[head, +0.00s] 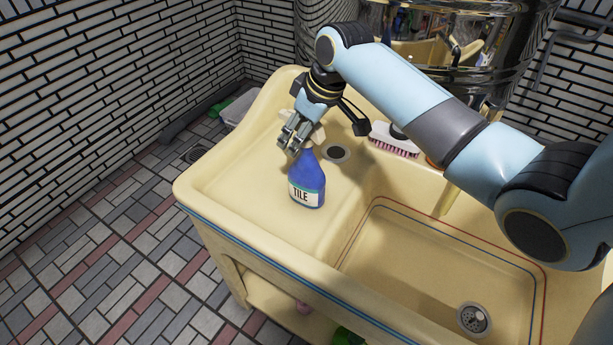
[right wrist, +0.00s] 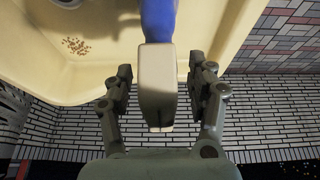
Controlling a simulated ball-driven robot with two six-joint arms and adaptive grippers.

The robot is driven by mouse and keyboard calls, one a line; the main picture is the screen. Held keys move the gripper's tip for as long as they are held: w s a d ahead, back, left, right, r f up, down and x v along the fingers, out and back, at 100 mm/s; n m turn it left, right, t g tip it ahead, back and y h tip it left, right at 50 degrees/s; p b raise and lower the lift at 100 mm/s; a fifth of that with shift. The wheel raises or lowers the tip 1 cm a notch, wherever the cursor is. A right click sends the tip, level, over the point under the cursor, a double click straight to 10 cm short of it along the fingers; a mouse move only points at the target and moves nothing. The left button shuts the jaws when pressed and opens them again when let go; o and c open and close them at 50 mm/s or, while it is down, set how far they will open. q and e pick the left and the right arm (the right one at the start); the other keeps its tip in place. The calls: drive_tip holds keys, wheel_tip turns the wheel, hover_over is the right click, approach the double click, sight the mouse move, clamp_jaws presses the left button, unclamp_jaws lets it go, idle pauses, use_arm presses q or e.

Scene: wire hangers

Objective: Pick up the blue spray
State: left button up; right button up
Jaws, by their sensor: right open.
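The blue spray (head: 307,181) is a blue bottle with a white label reading TILE and a pale spray head. It stands upright on the raised left part of the cream sink. My right gripper (head: 293,137) is at the bottle's top, by the spray head. In the right wrist view, the pale spray head (right wrist: 156,80) lies between the two open fingers of the gripper (right wrist: 157,95), with a gap visible on each side. The blue neck (right wrist: 158,20) shows beyond it. My left gripper is not in view.
The cream sink (head: 235,165) has a drain hole (head: 336,153) just right of the bottle. A brush with pinkish bristles (head: 393,140) lies behind, to the right. The deeper basin (head: 420,262) at the lower right is empty. Tiled walls stand behind.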

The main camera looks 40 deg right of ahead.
clamp_jaws()
idle(0.4)
idle(0.4)
